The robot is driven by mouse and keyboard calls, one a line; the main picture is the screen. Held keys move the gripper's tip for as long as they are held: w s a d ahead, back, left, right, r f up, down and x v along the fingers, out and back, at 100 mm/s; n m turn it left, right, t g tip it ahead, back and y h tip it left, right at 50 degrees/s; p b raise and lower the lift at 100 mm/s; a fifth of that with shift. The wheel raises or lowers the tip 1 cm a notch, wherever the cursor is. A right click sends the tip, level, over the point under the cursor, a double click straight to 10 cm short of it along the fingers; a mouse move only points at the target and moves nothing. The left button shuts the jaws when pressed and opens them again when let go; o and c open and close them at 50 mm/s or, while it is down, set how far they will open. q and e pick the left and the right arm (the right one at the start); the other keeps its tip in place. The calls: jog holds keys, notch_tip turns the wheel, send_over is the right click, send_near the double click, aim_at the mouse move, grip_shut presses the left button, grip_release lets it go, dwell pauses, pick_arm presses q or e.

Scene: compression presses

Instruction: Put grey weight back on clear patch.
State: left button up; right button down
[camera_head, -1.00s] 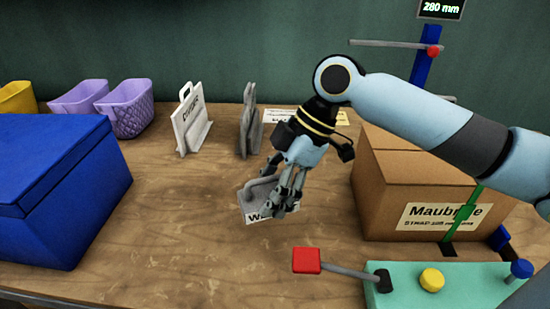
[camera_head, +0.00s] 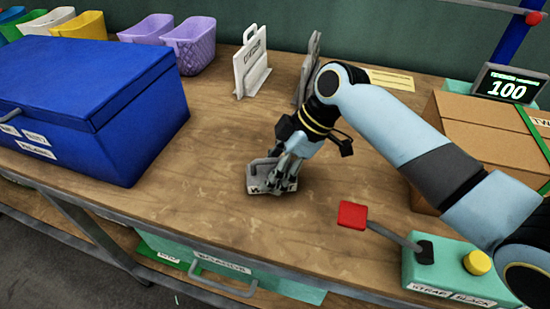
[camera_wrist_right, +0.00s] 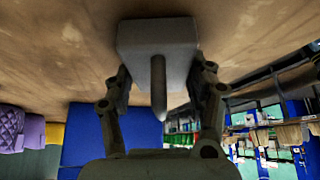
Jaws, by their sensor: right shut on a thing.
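The grey weight (camera_head: 260,168) is a small block with a bar handle, low over the wooden table in the head view. A white lettered label (camera_head: 256,190) shows at its lower edge, partly covered by my fingers. My right gripper (camera_head: 283,178) is shut on the weight. In the right wrist view the weight (camera_wrist_right: 158,38) sits between my two fingers, its handle pointing towards the camera and the tabletop behind it. I cannot tell whether its base touches the table. The label's clear patch cannot be told apart from the weight's own front. My left gripper is not in view.
A blue chest (camera_head: 90,100) stands left, a cardboard box (camera_head: 475,130) right. Upright grey plates (camera_head: 250,65) stand behind. Bare table (camera_head: 215,215) lies around the weight.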

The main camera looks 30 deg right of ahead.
dwell(0.3)
jog(key=c, duration=0.9)
grip_release()
jog(key=shift+f, duration=0.2)
jog(key=o, duration=0.5)
jog(key=shift+c, duration=0.2)
jog(key=v, duration=1.2)
jog(key=shift+r, duration=0.2)
jog(key=shift+s+a, duration=0.1)
